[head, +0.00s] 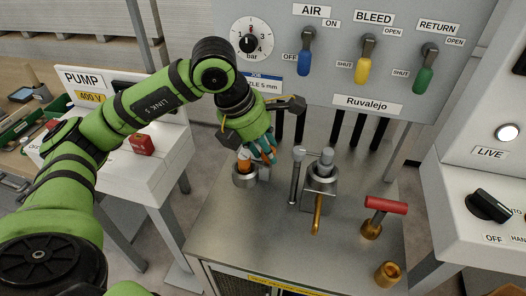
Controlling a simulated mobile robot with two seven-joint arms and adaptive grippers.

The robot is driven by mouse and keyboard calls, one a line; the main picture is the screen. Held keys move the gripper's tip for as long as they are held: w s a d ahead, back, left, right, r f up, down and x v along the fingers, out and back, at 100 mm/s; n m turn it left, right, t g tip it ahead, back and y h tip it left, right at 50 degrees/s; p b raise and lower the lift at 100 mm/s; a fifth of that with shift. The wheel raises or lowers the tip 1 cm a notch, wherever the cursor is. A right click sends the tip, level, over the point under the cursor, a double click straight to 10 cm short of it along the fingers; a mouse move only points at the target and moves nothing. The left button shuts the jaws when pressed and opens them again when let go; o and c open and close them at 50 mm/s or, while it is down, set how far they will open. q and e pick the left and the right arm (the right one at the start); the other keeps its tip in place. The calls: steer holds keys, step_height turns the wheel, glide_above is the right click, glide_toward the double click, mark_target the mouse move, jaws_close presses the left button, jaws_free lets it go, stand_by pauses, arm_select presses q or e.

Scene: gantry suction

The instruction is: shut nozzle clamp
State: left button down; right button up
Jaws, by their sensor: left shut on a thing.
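My left gripper (266,157) reaches down over the grey bench. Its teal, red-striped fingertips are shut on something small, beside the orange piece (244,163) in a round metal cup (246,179). What lies between the fingertips is too small and hidden to make out. Right of it stands a grey metal clamp block (321,181), which looks like the nozzle clamp, with an upright round-topped post (326,158). A brass handle (317,214) points from it toward the front. A thin ball-topped lever (296,176) stands upright on its left. My right gripper is out of view.
A red-handled brass valve (385,206) and a brass fitting (388,273) stand at the bench's right. Behind is a panel with blue, yellow and green levers (363,68) and a gauge (251,38). A pump box (158,128) is left, a switch box (483,196) right.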

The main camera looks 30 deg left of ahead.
arm_select(q)
steer(key=shift+w+d+r+n, duration=0.1)
steer(key=shift+d+r+n, duration=0.1)
steer(key=shift+n, duration=0.3)
steer(key=c, duration=0.9)
jaws_free()
steer(key=shift+c, duration=0.2)
steer(key=shift+d, duration=0.15)
steer(key=shift+f, duration=0.1)
